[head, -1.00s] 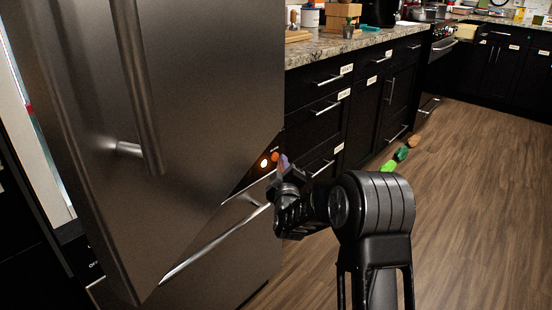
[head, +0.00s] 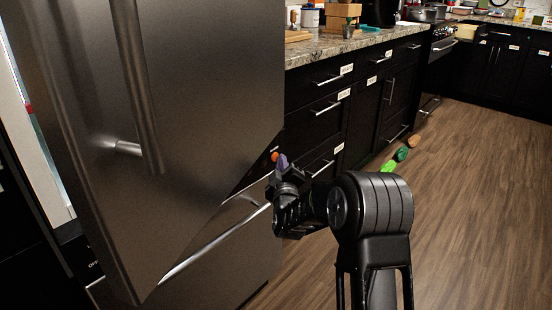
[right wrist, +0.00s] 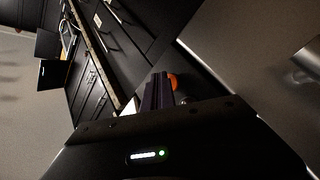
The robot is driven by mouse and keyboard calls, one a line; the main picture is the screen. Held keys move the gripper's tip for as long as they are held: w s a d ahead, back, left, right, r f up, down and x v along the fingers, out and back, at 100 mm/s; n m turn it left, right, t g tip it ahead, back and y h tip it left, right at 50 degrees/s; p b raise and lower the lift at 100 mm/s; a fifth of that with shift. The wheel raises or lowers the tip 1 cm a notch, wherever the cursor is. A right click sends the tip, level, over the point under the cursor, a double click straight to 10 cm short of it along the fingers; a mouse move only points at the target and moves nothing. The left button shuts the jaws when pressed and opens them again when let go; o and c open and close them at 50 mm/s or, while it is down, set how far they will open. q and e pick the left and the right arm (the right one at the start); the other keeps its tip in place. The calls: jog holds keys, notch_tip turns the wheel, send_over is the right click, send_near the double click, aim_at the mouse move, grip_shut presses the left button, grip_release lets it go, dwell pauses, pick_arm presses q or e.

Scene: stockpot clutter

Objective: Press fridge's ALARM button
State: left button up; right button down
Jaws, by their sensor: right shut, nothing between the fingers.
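The steel fridge (head: 190,120) fills the left of the head view. A dark control panel (head: 250,178) sits in the gap between its upper door and drawer, with an orange round button (head: 275,156) at its right end. The button also shows in the right wrist view (right wrist: 174,82); no lettering is readable, so I cannot tell if it is ALARM. My right gripper (head: 283,162) is shut and empty, its purple-tinted fingertips just right of the orange button. In the wrist view the fingers (right wrist: 158,92) stand beside it; contact cannot be told. My left gripper is not in view.
The fridge's vertical door handle (head: 137,85) and lower drawer handle (head: 215,240) stick out nearby. Black labelled cabinets (head: 345,105) with a granite counter (head: 350,43) stand to the right. Green and brown items (head: 401,154) lie on the otherwise open wood floor (head: 470,220).

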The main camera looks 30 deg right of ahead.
jog(key=shift+s+d, duration=0.15)
jog(key=shift+s, duration=0.45)
jog(key=s, duration=0.1)
jog(key=s+d, duration=0.1)
jog(key=s, duration=0.2)
jog(key=shift+s+d+b, duration=0.25)
jog(key=shift+s+b, duration=0.05)
jog(key=shift+s, duration=0.1)
jog(key=shift+f, duration=0.1)
dwell(0.5)
